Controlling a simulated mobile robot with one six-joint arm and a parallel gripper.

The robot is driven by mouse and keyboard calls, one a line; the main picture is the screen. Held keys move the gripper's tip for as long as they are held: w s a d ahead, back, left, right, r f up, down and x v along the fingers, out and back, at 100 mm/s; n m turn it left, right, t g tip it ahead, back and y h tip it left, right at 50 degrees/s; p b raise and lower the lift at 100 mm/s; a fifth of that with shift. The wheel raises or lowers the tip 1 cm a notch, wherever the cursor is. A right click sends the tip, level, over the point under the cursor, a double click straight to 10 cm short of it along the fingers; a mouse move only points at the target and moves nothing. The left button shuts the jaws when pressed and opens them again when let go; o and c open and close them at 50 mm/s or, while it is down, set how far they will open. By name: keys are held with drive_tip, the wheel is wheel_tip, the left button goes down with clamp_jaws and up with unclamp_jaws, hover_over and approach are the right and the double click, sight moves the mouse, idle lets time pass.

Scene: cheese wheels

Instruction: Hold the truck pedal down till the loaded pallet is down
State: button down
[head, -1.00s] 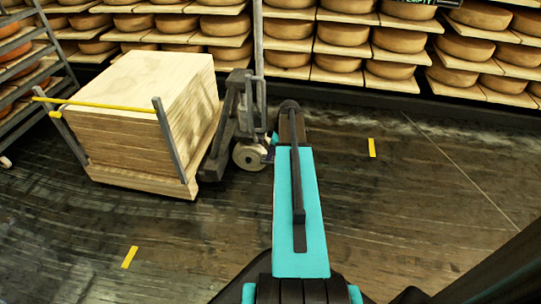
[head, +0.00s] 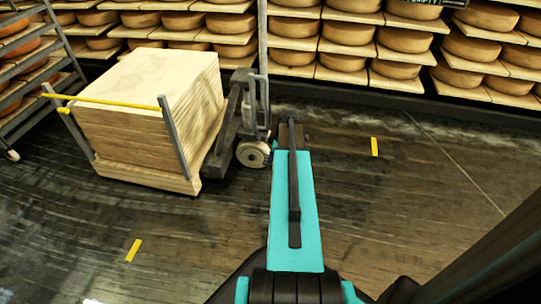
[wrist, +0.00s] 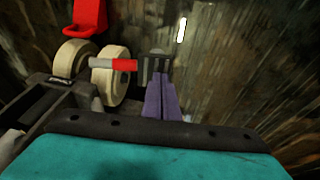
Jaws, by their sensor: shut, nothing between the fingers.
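The truck (head: 232,125) stands right of the loaded pallet (head: 150,178), which carries a tall stack of pale boards (head: 135,125). I cannot tell whether the pallet rests on the floor. In the wrist view, a short bar with a grey end and a red end (wrist: 122,65), perhaps the pedal, sticks out beside the truck's cream wheels (wrist: 110,82). A red part (wrist: 90,16) stands above the wheels. My gripper (wrist: 156,66) is shut, its fingertips just right of the red end; I cannot tell whether they touch. In the head view my arm hides the gripper.
Shelves of cheese wheels (head: 345,32) line the back, and a rack (head: 30,75) stands at the far left. A yellow bar (head: 110,102) and grey posts (head: 174,135) flank the stack. The dark floor at right is clear, with a yellow mark (head: 374,146).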

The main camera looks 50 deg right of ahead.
drive_tip(key=shift+s+f, duration=0.25)
drive_tip(key=shift+f, duration=0.25)
drive_tip(key=shift+s+f, duration=0.1)
idle(3.1)
drive_tip(key=shift+a+r+p, duration=0.1)
drive_tip(key=shift+r+p, duration=0.4)
drive_tip(key=shift+p, duration=0.1)
drive_tip(key=p+v, duration=0.5)
drive_tip(key=v, duration=0.4)
drive_tip(key=shift+s+a, duration=0.4)
drive_tip(key=shift+a, duration=0.15)
